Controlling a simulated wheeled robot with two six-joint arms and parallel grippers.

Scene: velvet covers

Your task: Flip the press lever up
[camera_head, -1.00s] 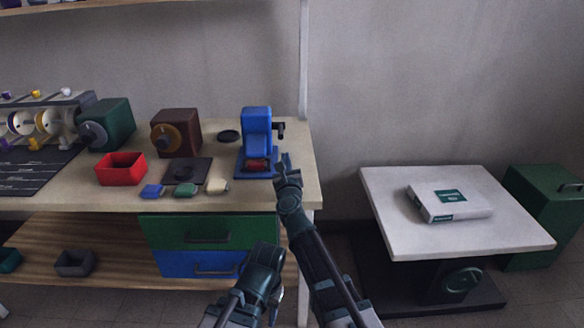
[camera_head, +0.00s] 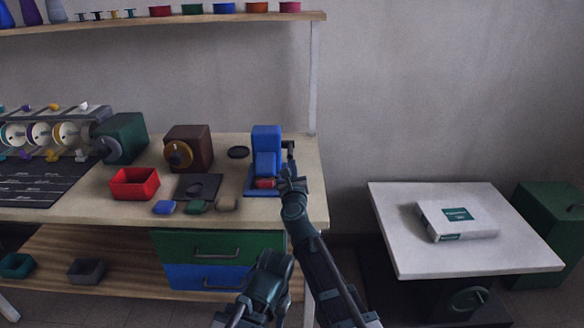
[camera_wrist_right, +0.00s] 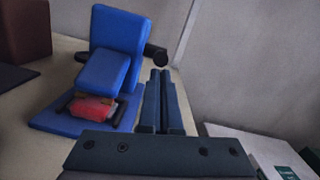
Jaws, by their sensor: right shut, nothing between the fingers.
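The blue press (camera_head: 267,150) stands near the right end of the workbench, with a red piece (camera_head: 265,183) at its base. Its black lever (camera_head: 289,145) sticks out on the press's right side; in the wrist view the lever (camera_wrist_right: 155,54) ends in a round knob. My right gripper (camera_head: 289,172) is shut and empty, just right of the press and in front of the lever. In the wrist view its fingertips (camera_wrist_right: 160,74) point at the knob from just below; I cannot tell whether they touch. My left gripper (camera_head: 277,300) hangs low before the bench, its fingers unclear.
A red bin (camera_head: 134,183), a brown box with a knob (camera_head: 188,148) and a dark pad (camera_head: 199,187) lie left of the press. Several small coloured pieces sit at the bench's front. A white table (camera_head: 400,235) with a white box (camera_head: 456,221) stands at right.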

